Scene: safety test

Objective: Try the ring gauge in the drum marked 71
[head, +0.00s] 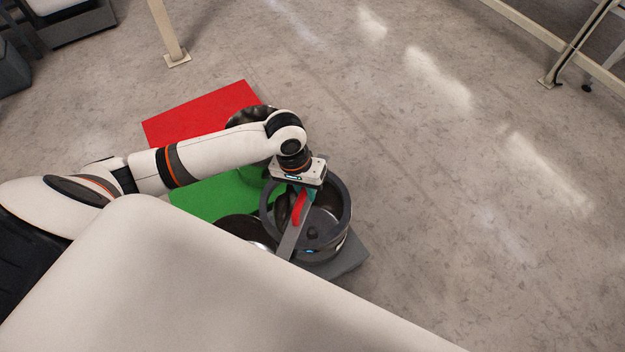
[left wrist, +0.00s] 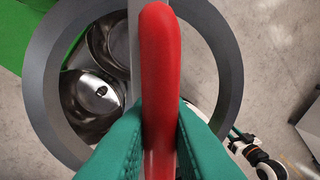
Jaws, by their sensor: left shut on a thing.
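My left gripper (head: 298,190) is shut on the red handle (head: 299,207) of the ring gauge. The gauge is a thick dark grey ring (head: 345,205) with a flat grey bar (head: 289,240) across it. In the left wrist view the green fingertips (left wrist: 160,140) pinch the red handle (left wrist: 158,60), and the grey ring (left wrist: 40,85) surrounds them. Shiny steel drum interiors (left wrist: 97,100) show through the ring, left of the handle. A steel drum (head: 240,226) stands beside the ring, partly hidden by my body. I can read no number 71. I cannot tell whether the ring touches a drum.
A red mat (head: 195,115), a green mat (head: 195,200) and a grey mat (head: 350,260) lie in a row on the floor. Another dark drum (head: 245,115) stands behind my arm. A post (head: 172,40) stands at the back.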

